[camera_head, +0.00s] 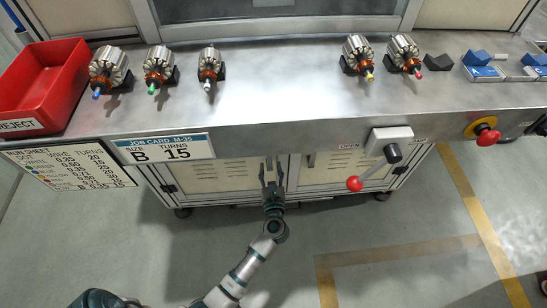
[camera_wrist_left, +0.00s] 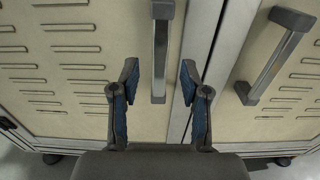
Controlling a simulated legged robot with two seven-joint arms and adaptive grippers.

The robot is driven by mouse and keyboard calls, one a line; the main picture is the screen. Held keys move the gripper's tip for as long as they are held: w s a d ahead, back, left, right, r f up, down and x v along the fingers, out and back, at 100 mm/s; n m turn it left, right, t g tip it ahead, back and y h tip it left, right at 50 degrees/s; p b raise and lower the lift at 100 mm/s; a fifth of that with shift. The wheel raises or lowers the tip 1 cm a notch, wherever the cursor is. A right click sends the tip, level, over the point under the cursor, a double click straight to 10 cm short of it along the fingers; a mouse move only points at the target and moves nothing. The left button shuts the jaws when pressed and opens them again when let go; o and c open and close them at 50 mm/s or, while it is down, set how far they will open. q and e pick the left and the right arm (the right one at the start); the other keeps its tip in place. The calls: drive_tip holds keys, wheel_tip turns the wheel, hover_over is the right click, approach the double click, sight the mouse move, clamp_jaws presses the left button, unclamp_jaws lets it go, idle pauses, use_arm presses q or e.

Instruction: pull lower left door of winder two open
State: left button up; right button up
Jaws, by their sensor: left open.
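The lower left door (camera_head: 205,177) of the winder is a cream vented panel under the steel bench, and it looks shut. In the left wrist view the same door (camera_wrist_left: 80,100) fills the left side. Its vertical metal handle (camera_wrist_left: 160,52) stands between the fingers, with no finger visibly touching it. My left gripper (camera_head: 272,173) is open in front of the doors; its two blue-padded fingers (camera_wrist_left: 156,85) straddle the handle's line. The lower right door (camera_wrist_left: 285,95) has its own handle (camera_wrist_left: 276,56), to the right. My right gripper does not show.
The steel bench (camera_head: 290,92) overhangs the doors. A lever with a red knob (camera_head: 355,183) and a red stop button (camera_head: 487,137) project at its front. A red reject bin (camera_head: 40,85) and several armatures (camera_head: 108,68) sit on top. The floor in front is clear.

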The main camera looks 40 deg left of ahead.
sight(270, 159)
use_arm(q)
drive_tip(key=x, duration=0.4)
drive_tip(key=shift+w+a+f+b, duration=0.1)
drive_tip(key=shift+a+f+b, duration=0.1)
drive_tip(key=shift+b, duration=0.2)
drive_tip(key=shift+w+a+r, duration=0.1)
drive_tip(key=shift+w+r, duration=0.15)
drive_tip(key=shift+w, duration=0.05)
drive_tip(key=shift+a, duration=0.15)
clamp_jaws()
